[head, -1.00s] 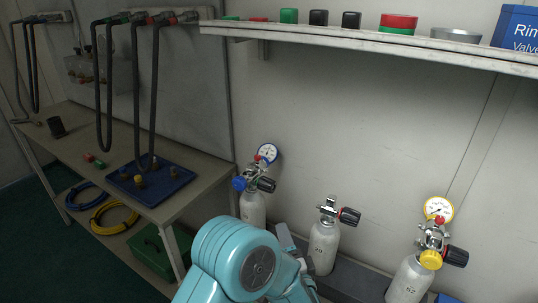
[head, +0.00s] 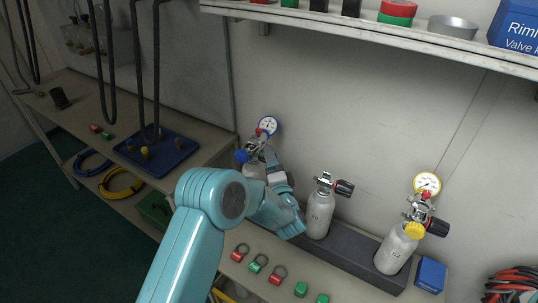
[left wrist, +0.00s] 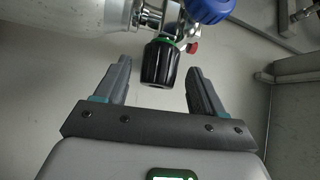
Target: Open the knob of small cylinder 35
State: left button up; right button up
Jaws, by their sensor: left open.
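The left small cylinder is white (head: 252,171), with a blue knob (head: 242,156) and a white-faced gauge (head: 267,126); its number is hidden. My left gripper (head: 270,167) is at its valve, covering part of it. In the left wrist view, the cylinder body (left wrist: 70,17) lies at the upper left and the blue knob (left wrist: 208,8) at the top. A black knob with a green ring (left wrist: 160,64) is between the open fingers, with a gap on each side. The middle cylinder (head: 320,213) and the right cylinder (head: 395,250) stand apart. My right gripper is out of view.
The cylinders stand in a dark rack (head: 345,250) along the wall. A shelf (head: 390,35) overhangs them. Red and green ringed tags (head: 258,263) lie in front, and a blue box (head: 430,274) is at the right. A side table (head: 200,140) stands at the left.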

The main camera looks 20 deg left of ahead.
pick_arm(q)
jog(key=shift+x, duration=1.1)
jog(key=shift+c, duration=0.3)
jog(key=c, duration=1)
jog(key=shift+o, duration=0.2)
jog(key=shift+f, duration=0.15)
jog(key=n+y+b, duration=0.2)
jog(key=n+b, duration=0.1)
jog(key=b, duration=0.4)
jog(key=n+t+y+b, duration=0.1)
jog(key=n+y+b, duration=0.1)
jog(key=b, duration=0.6)
jog(key=shift+f+n+t, duration=0.2)
jog(key=shift+n+t, duration=0.1)
jog(key=shift+n, duration=0.2)
jog(key=shift+r+n+y+b, duration=0.15)
jog(key=shift+n+y+b, duration=0.2)
jog(key=shift+b, duration=0.3)
jog(key=shift+r+n+y+b, duration=0.2)
jog(key=shift+n+y+b, duration=0.05)
jog(key=shift+b, duration=0.05)
